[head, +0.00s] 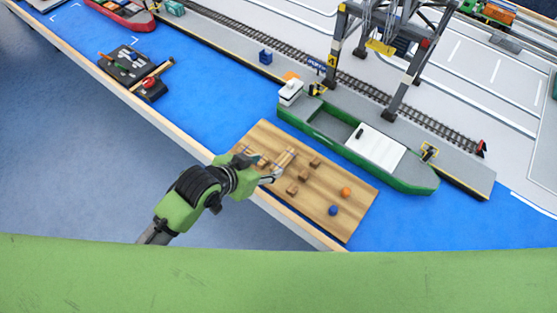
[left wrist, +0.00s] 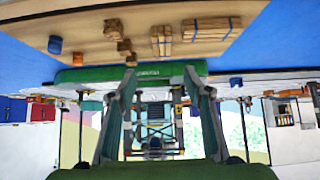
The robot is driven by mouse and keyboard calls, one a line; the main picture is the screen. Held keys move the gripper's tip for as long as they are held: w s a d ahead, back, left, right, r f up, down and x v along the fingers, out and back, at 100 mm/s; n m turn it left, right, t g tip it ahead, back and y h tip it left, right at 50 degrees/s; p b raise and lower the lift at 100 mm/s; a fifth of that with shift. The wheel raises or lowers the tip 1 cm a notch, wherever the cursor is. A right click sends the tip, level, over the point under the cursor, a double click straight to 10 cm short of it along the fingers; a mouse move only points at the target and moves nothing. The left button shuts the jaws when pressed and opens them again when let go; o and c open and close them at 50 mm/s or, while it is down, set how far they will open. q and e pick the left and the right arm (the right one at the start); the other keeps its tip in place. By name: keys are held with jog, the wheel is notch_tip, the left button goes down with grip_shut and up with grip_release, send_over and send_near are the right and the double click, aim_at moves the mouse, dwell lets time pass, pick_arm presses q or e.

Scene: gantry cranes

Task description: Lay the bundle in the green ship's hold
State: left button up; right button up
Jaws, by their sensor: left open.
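The green ship (head: 427,187) lies alongside the quay at the right, with an open dark hold (head: 333,126) beside its white hatch cover (head: 375,144). A bundle of pale wooden slats (head: 285,158) lies on the wooden board (head: 350,207). In the left wrist view, which looks upside down, two bundles show, a narrow one (left wrist: 162,40) and a longer one (left wrist: 212,28). My left gripper (head: 272,178) is over the board close to the bundle, open and empty; its spread fingers show in the wrist view (left wrist: 162,85). My right gripper is out of view.
A gantry crane (head: 388,45) stands behind the ship.

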pick_arm(q)
send_near(283, 160)
jog(key=x, duration=0.3)
jog(key=shift+d, duration=0.35)
jog(key=shift+a+p+x, duration=0.15)
jog(key=shift+p+x, duration=0.2)
jog(key=shift+x, duration=1.05)
jog(key=shift+a+p+x, duration=0.1)
jog(key=shift+p+x, duration=0.25)
jog(key=shift+x, duration=1.05)
jog(key=shift+f, duration=0.1)
jog(key=shift+c, duration=0.4)
jog(key=c, duration=1.2)
